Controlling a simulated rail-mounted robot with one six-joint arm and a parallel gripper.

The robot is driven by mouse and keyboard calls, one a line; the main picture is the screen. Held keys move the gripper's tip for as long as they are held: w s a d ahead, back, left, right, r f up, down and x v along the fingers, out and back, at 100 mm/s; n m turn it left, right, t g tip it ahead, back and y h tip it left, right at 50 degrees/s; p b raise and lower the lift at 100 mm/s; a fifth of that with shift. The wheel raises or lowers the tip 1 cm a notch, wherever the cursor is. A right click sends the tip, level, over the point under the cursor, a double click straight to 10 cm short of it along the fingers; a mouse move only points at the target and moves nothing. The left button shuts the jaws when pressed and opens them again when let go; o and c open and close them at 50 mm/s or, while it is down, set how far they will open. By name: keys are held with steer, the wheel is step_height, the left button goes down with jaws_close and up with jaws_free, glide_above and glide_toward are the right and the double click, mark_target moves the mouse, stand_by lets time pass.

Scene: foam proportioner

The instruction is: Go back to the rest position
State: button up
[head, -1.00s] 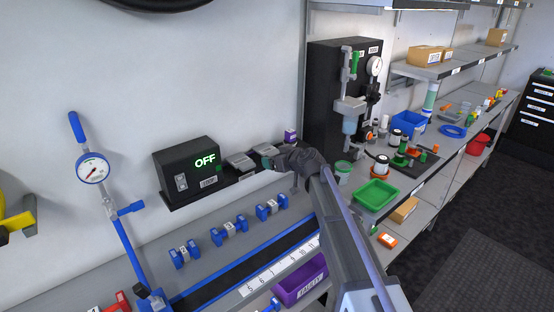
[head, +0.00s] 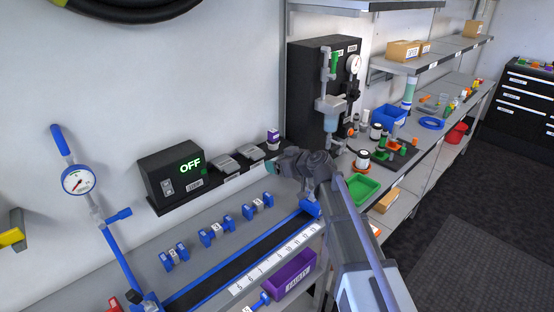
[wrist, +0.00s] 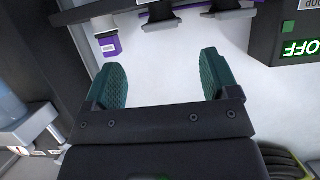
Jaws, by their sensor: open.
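My gripper (head: 276,164) is in front of the wall shelf in the head view, near the right end of the black ledge. In the wrist view my gripper (wrist: 168,82) shows two green fingertips spread apart with only pale wall between them. It is open and holds nothing. In the head view my forearm reaches in from the lower right and hides part of the bench.
A black box (head: 170,176) reading OFF stands on the ledge left of my gripper. A purple-capped bottle (head: 273,138) is close behind it. A dark panel (head: 307,100) stands to the right, with a green tray (head: 362,188) below. A purple bin (head: 293,275) sits at the front.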

steer(key=s+d+f+m+g+h, duration=0.1)
steer(key=s+f+m+g, duration=0.15)
steer(key=s, duration=0.35)
steer(key=s+d+f+m+g+h, duration=0.1)
steer(key=s+d+f+g+h, duration=0.15)
steer(key=s+f, duration=0.2)
steer(key=s+d+f+m+g+h, duration=0.2)
steer(key=s+d, duration=0.4)
steer(key=s, duration=0.3)
steer(key=s+d+f+m+g+h, duration=0.1)
steer(key=s+d+m+g+h, duration=0.1)
steer(key=s+d, duration=0.5)
steer(key=s+m+h, duration=0.1)
steer(key=s+h, duration=0.1)
steer(key=s, duration=0.1)
steer(key=shift+d+f+g, duration=0.15)
steer(key=shift+f+g, duration=0.2)
steer(key=shift+g, duration=0.05)
